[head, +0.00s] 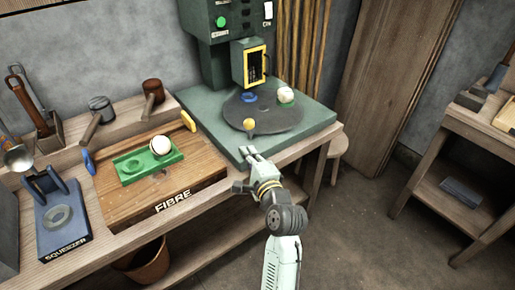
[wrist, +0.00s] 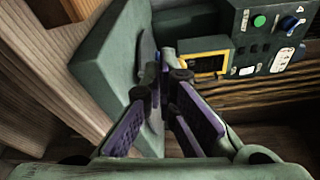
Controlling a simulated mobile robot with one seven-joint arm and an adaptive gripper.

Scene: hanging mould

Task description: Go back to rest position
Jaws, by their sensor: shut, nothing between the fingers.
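My gripper (head: 252,155) is at the front edge of the green machine base in the head view, with my arm reaching up from the lower middle. In the wrist view its fingers (wrist: 167,78) are close together with nothing between them. The green machine (head: 210,50) stands at the back with a yellow-framed window (head: 252,65). The window also shows in the wrist view (wrist: 205,63). On the machine's dark round plate (head: 272,116) are a white ball (head: 286,95), a blue ring (head: 249,98) and a yellow knob (head: 249,124).
Left of the machine, a wooden board (head: 120,203) marked FIBRE bears a green tray (head: 133,172) with a white ball (head: 160,145). A blue squeezer (head: 65,238) and hand tools (head: 98,108) are farther left. A wooden shelf unit (head: 487,135) stands at right. Open floor lies between.

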